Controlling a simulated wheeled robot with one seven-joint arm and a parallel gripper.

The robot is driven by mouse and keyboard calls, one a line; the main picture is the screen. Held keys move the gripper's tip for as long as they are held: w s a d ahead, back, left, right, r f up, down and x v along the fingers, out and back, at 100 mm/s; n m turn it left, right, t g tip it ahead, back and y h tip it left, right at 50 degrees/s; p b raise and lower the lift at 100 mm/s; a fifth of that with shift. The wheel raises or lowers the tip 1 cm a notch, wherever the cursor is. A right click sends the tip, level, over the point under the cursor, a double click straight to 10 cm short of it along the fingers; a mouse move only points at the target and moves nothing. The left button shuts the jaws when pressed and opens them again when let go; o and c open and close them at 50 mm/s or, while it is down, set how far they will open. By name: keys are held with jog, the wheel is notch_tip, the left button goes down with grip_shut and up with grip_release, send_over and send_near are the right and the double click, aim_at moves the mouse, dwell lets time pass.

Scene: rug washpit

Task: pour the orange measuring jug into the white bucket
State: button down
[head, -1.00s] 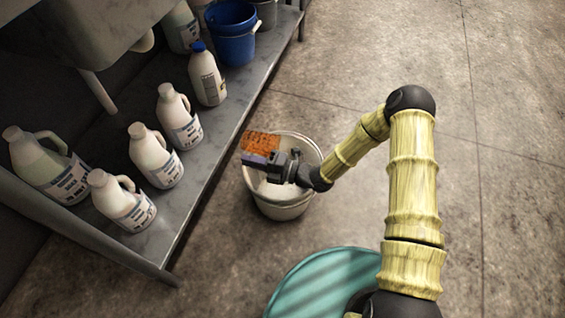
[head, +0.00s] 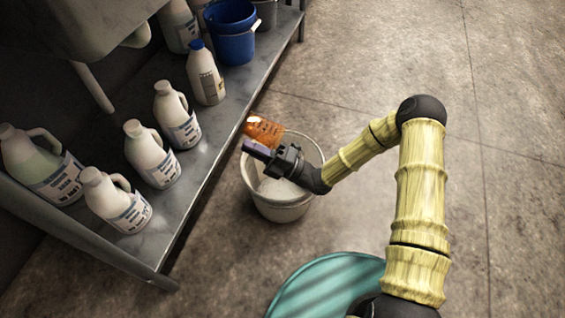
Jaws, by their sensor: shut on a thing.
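The orange measuring jug (head: 264,130) is held above the far left part of the white bucket's rim, and it looks tilted. My gripper (head: 262,150) is shut on it and hides part of it. The white bucket (head: 281,211) stands upright on the floor beside the shelf, under my gripper. Something whitish shows inside the bucket; I cannot tell whether it is contents or the bare bottom. I cannot see into the jug, and no stream is visible.
A teal round thing (head: 318,283) is at the bottom. The floor (head: 400,60) at the back right is clear.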

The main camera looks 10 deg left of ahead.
jog(key=shift+d+r+y+b, duration=0.3)
jog(key=shift+r+y+b, duration=0.2)
jog(key=shift+r, duration=0.05)
jog(key=shift+d+r+y+b, duration=0.25)
jog(key=shift+r+y+b, duration=0.2)
jog(key=shift+r+y, duration=0.05)
jog(key=shift+r, duration=0.25)
jog(key=shift+a+f+h+p, duration=0.2)
jog(key=shift+h+p, duration=0.2)
jog(key=shift+p, duration=0.4)
notch_tip(320, 180, down, 8)
jog(key=a+h+p, duration=0.2)
jog(key=h+p, duration=0.1)
jog(key=h, duration=0.2)
jog(key=shift+a, duration=0.2)
jog(key=shift+a+h+p, duration=0.1)
jog(key=shift+h+p, duration=0.3)
jog(key=shift+p, duration=0.05)
